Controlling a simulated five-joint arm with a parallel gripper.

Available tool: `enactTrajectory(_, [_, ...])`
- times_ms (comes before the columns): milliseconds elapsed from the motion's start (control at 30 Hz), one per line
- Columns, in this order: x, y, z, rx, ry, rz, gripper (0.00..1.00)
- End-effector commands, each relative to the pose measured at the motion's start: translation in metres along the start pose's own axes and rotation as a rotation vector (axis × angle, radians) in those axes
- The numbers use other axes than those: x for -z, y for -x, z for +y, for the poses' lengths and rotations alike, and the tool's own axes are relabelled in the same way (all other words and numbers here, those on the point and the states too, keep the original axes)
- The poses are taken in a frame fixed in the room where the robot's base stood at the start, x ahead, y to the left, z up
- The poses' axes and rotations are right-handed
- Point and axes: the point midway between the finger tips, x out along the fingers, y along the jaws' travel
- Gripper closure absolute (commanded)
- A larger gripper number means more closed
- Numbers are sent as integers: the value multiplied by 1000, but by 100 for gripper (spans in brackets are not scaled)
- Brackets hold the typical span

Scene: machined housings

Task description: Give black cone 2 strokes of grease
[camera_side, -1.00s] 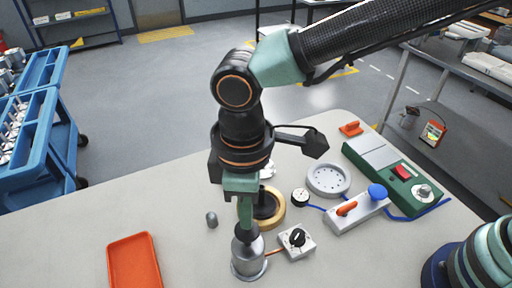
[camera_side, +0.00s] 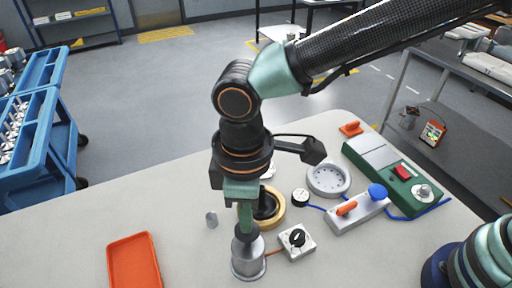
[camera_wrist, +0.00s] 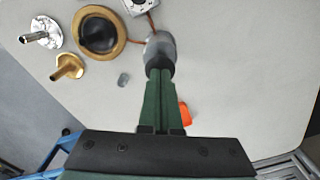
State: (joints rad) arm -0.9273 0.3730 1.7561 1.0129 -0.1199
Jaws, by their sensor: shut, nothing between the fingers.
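A black cone-like part (camera_side: 265,207) sits on a tan ring (camera_side: 276,219), partly hidden behind my gripper in the side view. In the wrist view the black part (camera_wrist: 97,35) is seen from above in its ring, left of the fingers. My gripper (camera_side: 245,230) is shut and empty, pointing down onto the dark top of a silver pot (camera_side: 249,263). The wrist view also shows the fingers (camera_wrist: 159,72) at the dark end of the grey pot (camera_wrist: 160,46). I cannot tell whether the tips are inside it. No grease is clearly visible.
A white box with a black knob (camera_side: 297,239) is joined to the pot by an orange cable. A small grey cylinder (camera_side: 212,219) and an orange tray (camera_side: 134,262) lie left. A grey fixture with a blue knob (camera_side: 377,192) and a green unit (camera_side: 404,187) stand right.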

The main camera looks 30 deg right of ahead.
Motion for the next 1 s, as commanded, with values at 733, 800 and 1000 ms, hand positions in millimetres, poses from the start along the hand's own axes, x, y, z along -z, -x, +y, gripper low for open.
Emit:
enactTrajectory(733, [-1,-28,0,0,0,-2,100])
enactTrajectory(800, [0,-28,0,0,0,-1,100])
enactTrajectory(1000, [0,-26,0,0,0,-1,100])
